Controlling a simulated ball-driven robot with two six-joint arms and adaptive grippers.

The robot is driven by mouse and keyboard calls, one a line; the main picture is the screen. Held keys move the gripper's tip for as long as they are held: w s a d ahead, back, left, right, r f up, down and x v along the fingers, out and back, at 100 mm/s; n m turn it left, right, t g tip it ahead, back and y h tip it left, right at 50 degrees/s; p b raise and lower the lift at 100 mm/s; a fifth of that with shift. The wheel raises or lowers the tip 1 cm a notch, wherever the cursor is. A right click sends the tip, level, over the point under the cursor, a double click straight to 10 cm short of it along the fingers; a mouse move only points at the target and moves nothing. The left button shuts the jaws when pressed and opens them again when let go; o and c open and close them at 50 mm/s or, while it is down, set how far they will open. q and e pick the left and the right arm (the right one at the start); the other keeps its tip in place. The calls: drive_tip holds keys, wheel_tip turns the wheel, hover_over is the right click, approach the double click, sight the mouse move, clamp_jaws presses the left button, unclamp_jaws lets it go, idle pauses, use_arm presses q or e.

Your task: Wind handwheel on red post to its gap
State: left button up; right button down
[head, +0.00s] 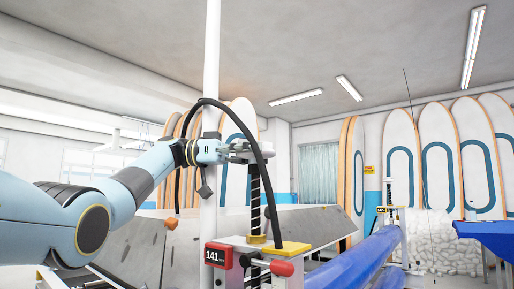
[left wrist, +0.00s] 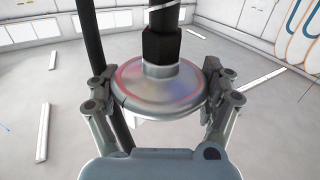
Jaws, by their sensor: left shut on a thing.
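The handwheel (left wrist: 158,92) is a pale metal disc with a dark hub and shaft, filling the middle of the left wrist view. My left gripper (left wrist: 160,78) has a finger on each side of its rim and is shut on it. In the head view, my left gripper (head: 238,150) is at the top of a dark threaded spindle (head: 256,198), where the wheel is mostly hidden. Below stands the post's base with a red display box (head: 217,256) reading 141, a yellow plate (head: 285,248) and a red-ended handle (head: 282,268). My right gripper is not in view.
A tall white pole (head: 212,60) rises beside the spindle, and a black hose (head: 268,160) arches over it. Grey sloping panels (head: 310,225) stand behind. A blue roll (head: 355,262) lies to the right, near another spindle stand (head: 390,215). Boards line the walls.

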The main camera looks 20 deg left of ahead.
use_arm(q)
drive_tip(key=shift+r+m+g+p, duration=0.35)
drive_tip(key=shift+r+m+g, duration=0.15)
drive_tip(key=shift+g, duration=0.3)
drive_tip(key=shift+a+f, duration=0.1)
drive_tip(key=shift+f, duration=0.05)
drive_tip(key=o, duration=0.9)
drive_tip(key=shift+o, duration=0.6)
drive_tip(key=shift+f, duration=0.2)
drive_tip(key=shift+g, duration=0.3)
drive_tip(key=shift+f, duration=0.1)
